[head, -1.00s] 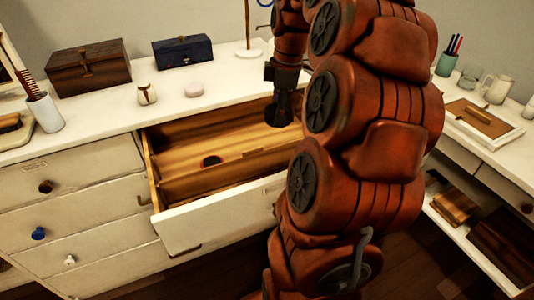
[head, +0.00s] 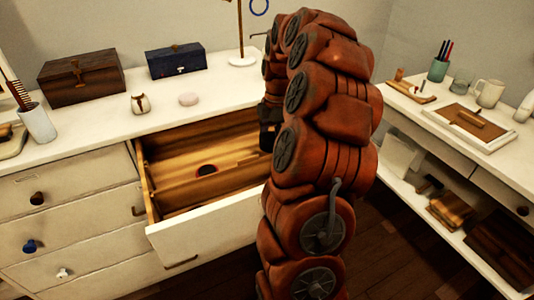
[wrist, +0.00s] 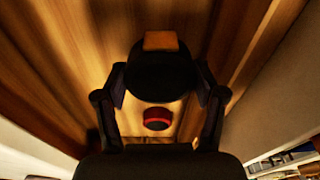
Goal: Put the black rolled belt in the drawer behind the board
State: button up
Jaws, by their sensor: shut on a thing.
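The drawer (head: 215,228) of the white dresser is pulled open. Lengthwise wooden bands show inside it, one looking like a raised board (head: 225,177); its exact height is hard to tell. My gripper (wrist: 160,85) is over the drawer interior, its two fingers shut on the black rolled belt (wrist: 160,78), a dark round bundle with an orange-brown patch on top. In the head view my gripper (head: 268,136) is mostly hidden by my arm, at the drawer's right part, and the belt cannot be made out.
A small dark round thing with a red rim (head: 207,170) lies in the drawer; it also shows below the belt in the wrist view (wrist: 157,119). A brown box (head: 85,80), blue box (head: 176,60), small jar (head: 139,103) and pink disc (head: 189,99) stand on the dresser top.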

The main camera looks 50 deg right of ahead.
jog(key=shift+f, duration=2.6)
jog(key=shift+f, duration=0.15)
jog(key=o, duration=1)
jog(key=r, duration=0.4)
jog(key=d+r, duration=0.1)
jog(key=r, duration=0.7)
jog(key=shift+s+d+r, duration=0.1)
jog(key=shift+s+d, duration=0.1)
jog(key=shift+s, duration=0.05)
